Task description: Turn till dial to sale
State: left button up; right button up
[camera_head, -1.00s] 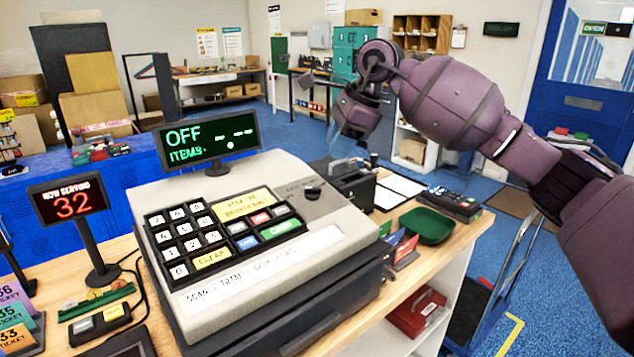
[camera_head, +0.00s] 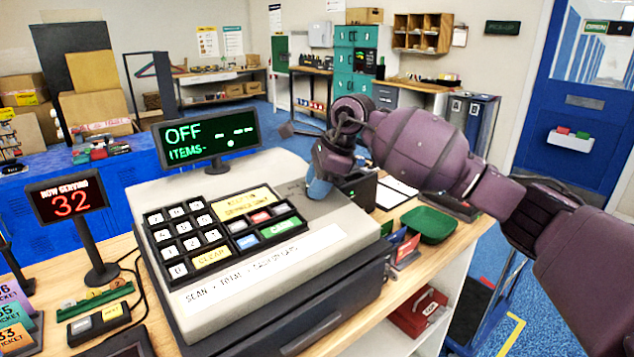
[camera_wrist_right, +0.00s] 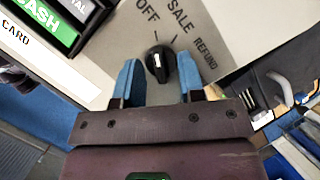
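The till (camera_head: 270,262) stands on the wooden counter, and its display (camera_head: 206,137) reads OFF. The black dial (camera_wrist_right: 158,62) shows in the right wrist view, with OFF, SALE and REFUND printed around it. Its white mark lies near the middle of the knob; I cannot tell exactly which word it points to. My right gripper (camera_wrist_right: 160,80) is open, with one blue fingertip on each side of the dial and small gaps to it. In the head view the right gripper (camera_head: 318,188) is over the till's top right and hides the dial. My left gripper is not in view.
A green tray (camera_head: 428,224) and a clipboard (camera_head: 393,192) lie on the counter right of the till. A NOW SERVING sign (camera_head: 68,200) stands at the left. A black box (camera_head: 357,189) sits close behind my right gripper.

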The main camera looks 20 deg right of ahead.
grip_shut()
jog(key=shift+s+m+t+p, duration=0.15)
jog(key=shift+m+t+p, duration=0.15)
jog(key=shift+m+p, duration=0.65)
jog(key=m+p, duration=0.1)
jog(key=m, duration=0.2)
jog(key=shift+a+m+t+h, duration=0.1)
jog(key=shift+m+t+h, duration=0.2)
jog(key=shift+t, duration=0.1)
jog(key=shift+m, duration=0.85)
jog(key=shift+s+f+m+t+p, duration=0.15)
jog(key=shift+m+t+p, duration=0.15)
jog(key=shift+m+p, duration=0.15)
